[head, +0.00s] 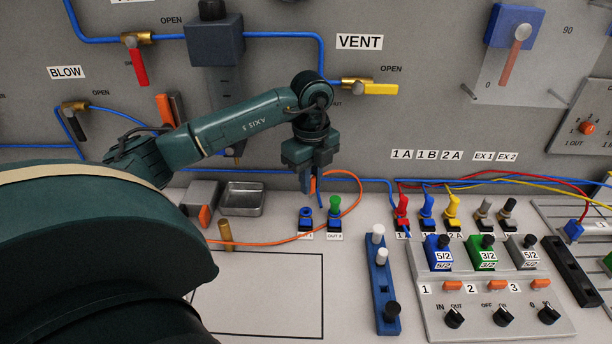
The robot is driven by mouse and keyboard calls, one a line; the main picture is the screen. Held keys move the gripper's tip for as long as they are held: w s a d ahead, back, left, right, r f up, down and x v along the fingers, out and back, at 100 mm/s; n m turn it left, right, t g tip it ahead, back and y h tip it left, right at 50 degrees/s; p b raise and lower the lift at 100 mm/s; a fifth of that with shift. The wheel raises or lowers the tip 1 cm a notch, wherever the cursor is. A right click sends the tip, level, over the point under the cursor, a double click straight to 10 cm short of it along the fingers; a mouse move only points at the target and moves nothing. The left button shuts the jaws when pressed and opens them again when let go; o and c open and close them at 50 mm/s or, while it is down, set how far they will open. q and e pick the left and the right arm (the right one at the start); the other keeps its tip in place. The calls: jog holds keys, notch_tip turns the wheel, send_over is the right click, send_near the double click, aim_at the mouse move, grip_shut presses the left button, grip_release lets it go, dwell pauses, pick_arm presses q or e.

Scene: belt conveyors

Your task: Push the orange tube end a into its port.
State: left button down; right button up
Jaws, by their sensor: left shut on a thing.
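My left gripper (312,190) points downward above the bench, shut on the end of the orange tube. The orange tube (360,195) loops out to the right of the gripper, then curves down and runs left along the bench. The held end is mostly hidden by the fingers. Just below the gripper stand a blue-ringed port (306,216) and a green-topped port (335,208), each with a small label. Whether the tube end touches a port cannot be told. My right gripper is not in view.
A metal tray (242,200) and a brass post (225,234) stand left of the ports. A blue block with pegs (381,285) and a valve panel (490,310) stand to the right. Coloured plugs (427,208) line the back. The outlined bench area (260,295) in front is clear.

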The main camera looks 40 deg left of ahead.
aim_at(306, 214)
pick_arm(q)
jog(key=f+n+b, duration=0.1)
jog(key=a+f+n+b, duration=0.1)
jog(key=f+n, duration=0.1)
jog(key=shift+a+n, duration=0.1)
jog(key=shift+n, duration=0.2)
jog(key=shift+f+b, duration=0.75)
jog(key=shift+b, duration=0.1)
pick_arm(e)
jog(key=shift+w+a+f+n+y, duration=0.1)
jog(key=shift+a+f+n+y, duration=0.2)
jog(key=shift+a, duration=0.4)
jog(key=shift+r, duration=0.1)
pick_arm(q)
jog(key=shift+f, duration=1.25)
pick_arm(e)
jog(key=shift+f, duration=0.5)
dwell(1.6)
pick_arm(q)
jog(key=c, duration=0.9)
grip_release()
